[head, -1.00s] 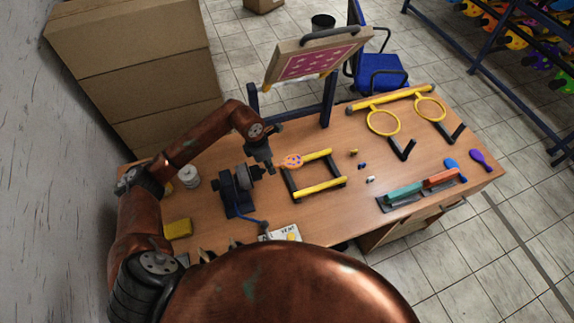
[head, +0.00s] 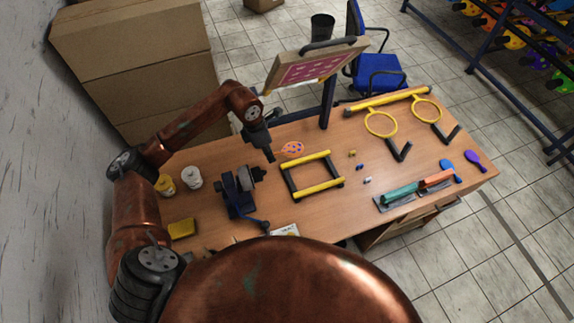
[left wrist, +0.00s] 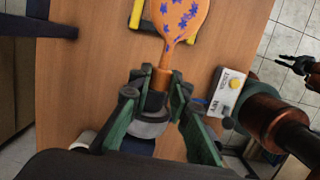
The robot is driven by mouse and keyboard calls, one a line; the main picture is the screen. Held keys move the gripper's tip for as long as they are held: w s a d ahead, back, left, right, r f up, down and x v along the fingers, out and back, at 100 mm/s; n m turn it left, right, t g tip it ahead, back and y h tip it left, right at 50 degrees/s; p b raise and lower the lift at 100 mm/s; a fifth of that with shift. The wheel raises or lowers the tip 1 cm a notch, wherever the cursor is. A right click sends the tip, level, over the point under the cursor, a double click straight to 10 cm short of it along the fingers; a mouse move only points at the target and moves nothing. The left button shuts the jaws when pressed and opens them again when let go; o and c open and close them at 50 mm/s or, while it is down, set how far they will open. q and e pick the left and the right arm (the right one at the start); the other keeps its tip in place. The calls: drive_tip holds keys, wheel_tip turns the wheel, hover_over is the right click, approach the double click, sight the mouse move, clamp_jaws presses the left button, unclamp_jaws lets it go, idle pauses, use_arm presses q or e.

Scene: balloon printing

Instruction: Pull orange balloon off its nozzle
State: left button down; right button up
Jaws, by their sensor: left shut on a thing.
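The orange balloon (head: 292,149) has dark purple marks and stands out beyond the tip of my left gripper (head: 270,155). In the left wrist view, the balloon (left wrist: 180,18) shows its body and narrow neck. My left gripper (left wrist: 156,88) is shut on the neck. A black cylinder and a grey ring show behind the fingers, and I cannot tell whether the neck touches them. The dark machine with the nozzle (head: 238,190) stands on the table, left of the balloon. My right gripper (left wrist: 291,66) shows small at the right edge; its fingers are hard to read.
A yellow and black frame (head: 318,187) lies right of the machine. White and yellow jars (head: 191,178) and a yellow sponge (head: 182,228) are at the left. A pink board (head: 308,68) rises behind.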

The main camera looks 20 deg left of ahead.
use_arm(q)
drive_tip(key=shift+r+p, duration=1.3)
drive_tip(key=shift+r, duration=2.3)
